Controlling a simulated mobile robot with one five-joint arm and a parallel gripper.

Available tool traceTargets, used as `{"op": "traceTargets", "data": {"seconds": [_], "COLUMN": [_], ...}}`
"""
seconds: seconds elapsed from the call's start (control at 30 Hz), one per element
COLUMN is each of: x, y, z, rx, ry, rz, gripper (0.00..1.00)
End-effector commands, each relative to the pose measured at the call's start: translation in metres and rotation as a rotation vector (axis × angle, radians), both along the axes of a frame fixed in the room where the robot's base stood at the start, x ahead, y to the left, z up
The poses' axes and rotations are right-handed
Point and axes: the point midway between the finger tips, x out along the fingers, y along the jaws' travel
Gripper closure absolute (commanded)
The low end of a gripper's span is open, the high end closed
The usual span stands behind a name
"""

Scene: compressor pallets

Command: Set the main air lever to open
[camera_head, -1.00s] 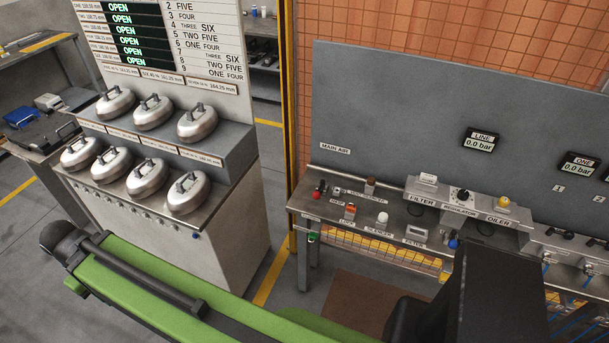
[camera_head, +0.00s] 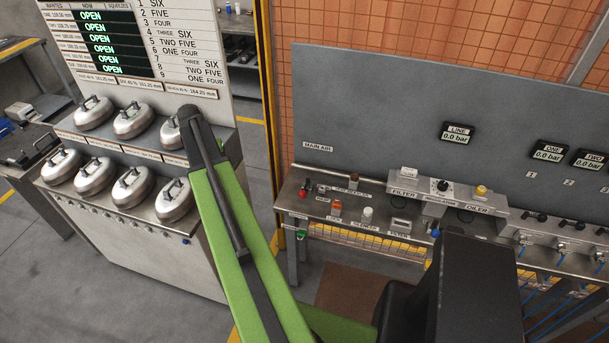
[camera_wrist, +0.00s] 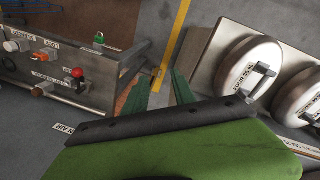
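The MAIN AIR label (camera_head: 317,147) is on the grey back panel, above the left end of the bench. Below it a red knob (camera_head: 306,187) stands on the bench top; it also shows in the wrist view (camera_wrist: 78,73). I cannot tell which small fitting is the main air lever, nor its position. The line gauge (camera_head: 458,133) reads 0.0 bar. My gripper (camera_wrist: 161,76) shows in the wrist view as two dark green fingers spread apart, with nothing visible between them. It is apart from the bench, between the bench end and the lidded cabinet.
A cabinet with several round metal lids (camera_head: 132,187) stands left of the bench (camera_head: 290,205). My green arm rises in front of it. A yellow post (camera_head: 265,100) stands between them. Filter, regulator and oiler units (camera_head: 440,192) are farther right on the bench.

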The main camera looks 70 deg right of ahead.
Motion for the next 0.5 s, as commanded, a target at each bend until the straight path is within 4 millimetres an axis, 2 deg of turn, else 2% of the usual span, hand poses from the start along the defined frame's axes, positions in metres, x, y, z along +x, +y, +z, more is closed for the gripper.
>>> {"op": "traceTargets", "data": {"seconds": [0.03, 0.1, 0.2, 0.3, 0.33, 0.4, 0.5], "x": [-0.034, -0.083, -0.146, -0.189, -0.197, -0.208, -0.211], "y": [-0.058, -0.115, -0.170, -0.200, -0.205, -0.211, -0.212], "z": [0.010, 0.016, 0.022, 0.024, 0.025, 0.025, 0.025], "rx": [-0.008, -0.018, -0.027, -0.033, -0.034, -0.036, -0.037], "ry": [0.011, 0.025, 0.043, 0.055, 0.058, 0.061, 0.062], "rz": [-0.114, -0.245, -0.391, -0.479, -0.496, -0.517, -0.523], "gripper": [0.68, 0.68, 0.68, 0.68, 0.68, 0.68, 0.68]}}
